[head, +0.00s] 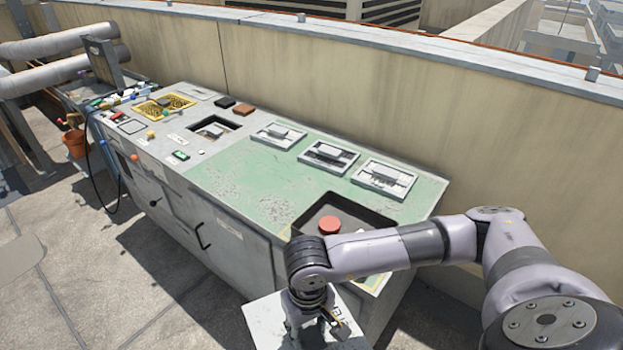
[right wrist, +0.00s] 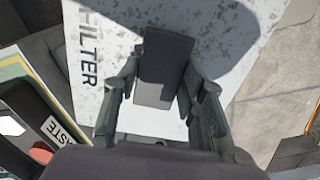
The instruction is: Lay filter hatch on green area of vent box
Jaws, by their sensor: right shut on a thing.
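The filter hatch (head: 267,325) is a scuffed pale plate at the front side of the vent box, near the bottom of the head view. In the right wrist view the hatch (right wrist: 115,20) shows black FILTER lettering and a dark grey block handle (right wrist: 160,75). My right gripper (right wrist: 160,92) is shut on this handle, one finger on each side. In the head view my right gripper (head: 318,326) is partly hidden by its own wrist. The vent box (head: 190,222) has a worn green area (head: 245,185) on its top. My left gripper is out of view.
Several white framed units, including one at the right (head: 384,179), stand along the back of the green area. A dark recess (head: 312,216) with a red knob (head: 330,225) lies at its near right. A yellow crate (head: 180,102) is farther left. The green middle is bare. A wall (head: 330,90) runs behind.

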